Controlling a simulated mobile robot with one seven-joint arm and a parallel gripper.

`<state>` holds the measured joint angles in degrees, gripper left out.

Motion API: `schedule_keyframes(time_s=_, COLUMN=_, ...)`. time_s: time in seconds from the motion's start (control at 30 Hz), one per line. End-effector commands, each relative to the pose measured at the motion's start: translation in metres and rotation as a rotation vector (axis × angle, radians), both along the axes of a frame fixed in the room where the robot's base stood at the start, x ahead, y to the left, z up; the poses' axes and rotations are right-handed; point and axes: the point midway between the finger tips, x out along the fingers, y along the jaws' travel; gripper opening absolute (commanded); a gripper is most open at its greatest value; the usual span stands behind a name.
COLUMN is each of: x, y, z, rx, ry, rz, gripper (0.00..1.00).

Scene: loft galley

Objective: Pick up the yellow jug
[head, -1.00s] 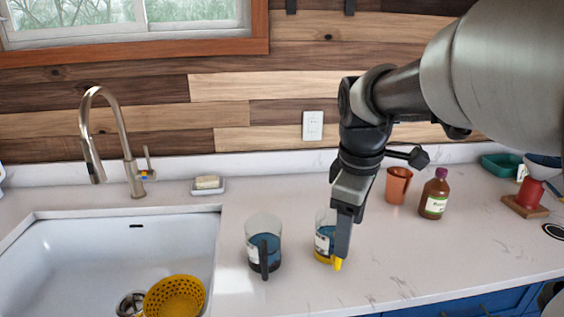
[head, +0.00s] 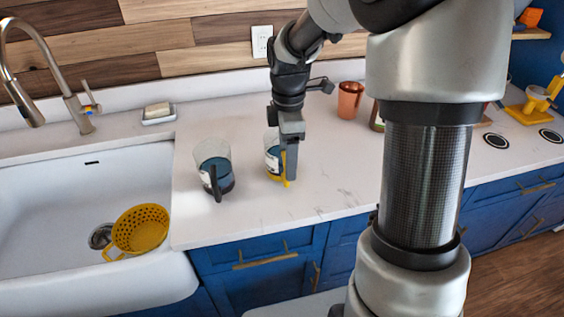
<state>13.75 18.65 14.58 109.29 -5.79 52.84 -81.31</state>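A clear jug with a yellow base and yellow handle (head: 272,164), with dark blue contents and a pale label, stands upright on the white counter. A similar jug with a dark handle (head: 213,168) stands to its left. My gripper (head: 289,178) points down at the yellow jug's right front side, at its handle. The gripper's finger covers part of the jug and most of the handle. The fingers overlap in this view, so I cannot tell whether they are open or shut on the handle.
A white sink (head: 60,220) with a yellow colander (head: 140,229) lies at the left, below a tap (head: 62,80). A soap dish (head: 158,118) and a copper cup (head: 349,100) stand farther back. My arm hides part of the counter at the right.

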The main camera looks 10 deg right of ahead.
Motion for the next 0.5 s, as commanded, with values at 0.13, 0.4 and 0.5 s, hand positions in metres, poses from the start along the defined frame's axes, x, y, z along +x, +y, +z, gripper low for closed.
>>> schedule_keyframes(time_s=0.13, x=0.0, y=0.0, z=-0.014, rx=0.0, ry=0.0, rz=-0.001, gripper=0.64)
schedule_keyframes(time_s=0.4, x=-0.001, y=0.005, z=-0.044, rx=0.0, ry=0.003, rz=0.001, gripper=0.64)
schedule_keyframes(time_s=0.5, x=-0.001, y=0.005, z=-0.058, rx=0.0, ry=0.002, rz=-0.001, gripper=0.64)
